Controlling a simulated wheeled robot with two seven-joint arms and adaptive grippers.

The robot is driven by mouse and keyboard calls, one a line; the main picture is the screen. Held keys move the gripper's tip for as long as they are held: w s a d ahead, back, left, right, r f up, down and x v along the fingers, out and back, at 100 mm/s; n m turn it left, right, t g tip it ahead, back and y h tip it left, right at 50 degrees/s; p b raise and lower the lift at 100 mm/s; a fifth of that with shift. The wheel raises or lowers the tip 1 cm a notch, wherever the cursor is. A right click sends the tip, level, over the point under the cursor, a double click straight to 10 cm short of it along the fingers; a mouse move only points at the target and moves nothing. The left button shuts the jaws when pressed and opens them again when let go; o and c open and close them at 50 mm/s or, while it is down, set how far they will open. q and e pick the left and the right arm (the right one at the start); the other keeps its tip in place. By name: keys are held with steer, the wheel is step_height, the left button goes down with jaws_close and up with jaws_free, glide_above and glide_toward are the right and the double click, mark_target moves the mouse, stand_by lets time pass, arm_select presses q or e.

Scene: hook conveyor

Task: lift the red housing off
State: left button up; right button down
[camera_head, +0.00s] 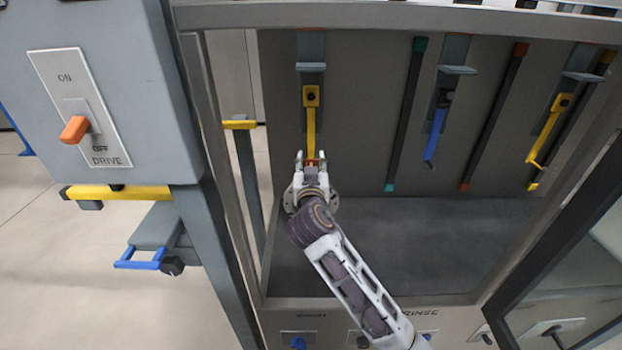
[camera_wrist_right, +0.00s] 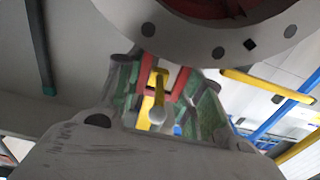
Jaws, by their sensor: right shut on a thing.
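The red housing hangs at the lower end of the left yellow hook (camera_head: 311,130). In the head view my right gripper (camera_head: 310,160) hides most of it, and only a grey round flange (camera_head: 333,200) shows around the gripper. In the right wrist view the flange (camera_wrist_right: 190,38) is large at the top, with red housing (camera_wrist_right: 215,6) inside its ring. My right gripper (camera_wrist_right: 165,98) is shut on the housing's red loop (camera_wrist_right: 181,82), between greenish finger pads. The yellow hook end (camera_wrist_right: 158,95) still shows within that loop. My left gripper is not in view.
A blue hook (camera_head: 435,135) and another yellow hook (camera_head: 548,132) hang to the right, both empty. Dark bars (camera_head: 405,115) hang between them. A grey post (camera_head: 222,200) and the drive box (camera_head: 120,80) with an orange lever (camera_head: 75,129) stand left. The dark tray floor (camera_head: 420,245) below is clear.

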mark_target(311, 147)
steer(key=shift+r, duration=0.3)
